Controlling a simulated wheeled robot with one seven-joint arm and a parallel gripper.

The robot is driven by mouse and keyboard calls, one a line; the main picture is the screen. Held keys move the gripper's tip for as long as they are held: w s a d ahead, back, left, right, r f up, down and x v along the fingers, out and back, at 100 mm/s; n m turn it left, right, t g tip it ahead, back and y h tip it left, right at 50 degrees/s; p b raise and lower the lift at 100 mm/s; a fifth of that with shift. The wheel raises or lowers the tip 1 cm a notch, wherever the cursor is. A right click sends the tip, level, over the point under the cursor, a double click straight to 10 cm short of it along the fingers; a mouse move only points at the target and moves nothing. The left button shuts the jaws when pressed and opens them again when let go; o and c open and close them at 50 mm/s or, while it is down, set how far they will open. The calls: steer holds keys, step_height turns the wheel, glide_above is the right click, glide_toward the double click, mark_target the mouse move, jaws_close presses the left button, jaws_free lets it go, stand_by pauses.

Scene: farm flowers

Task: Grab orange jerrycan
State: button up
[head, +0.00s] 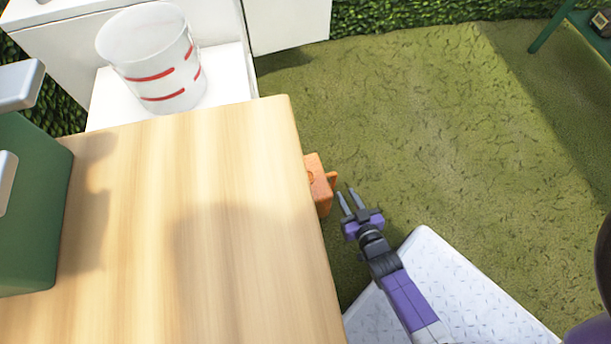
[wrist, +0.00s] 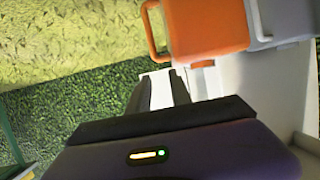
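The orange jerrycan (head: 321,184) shows past the right edge of the wooden table in the head view, and the table hides part of it. In the wrist view the orange jerrycan (wrist: 205,28) is at the top, with its loop handle (wrist: 149,28) on its left side. My gripper (head: 348,198) is just right of the jerrycan in the head view. In the wrist view its two fingers (wrist: 162,88) are apart with nothing between them, below the handle. The gripper is open and empty.
The wooden table (head: 190,200) fills the left, with a green container (head: 30,205) on it. A white bucket with red stripes (head: 165,75) stands on a white surface behind. A grey object (wrist: 275,22) touches the jerrycan's side in the wrist view. Open grass (head: 420,130) lies to the right.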

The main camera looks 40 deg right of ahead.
mark_target(335, 178)
steer(key=w+d+f+b, duration=0.1)
steer(key=w+f, duration=0.1)
steer(key=w+d+f+b, duration=0.2)
steer(key=w, duration=0.1)
steer(key=w+d+f+b, duration=0.1)
steer(key=w+f+b, duration=0.1)
steer(key=shift+w+d+f, duration=0.2)
steer(key=shift+d+f, duration=0.15)
steer(key=shift+r, duration=0.1)
jaws_close()
stand_by(1.3)
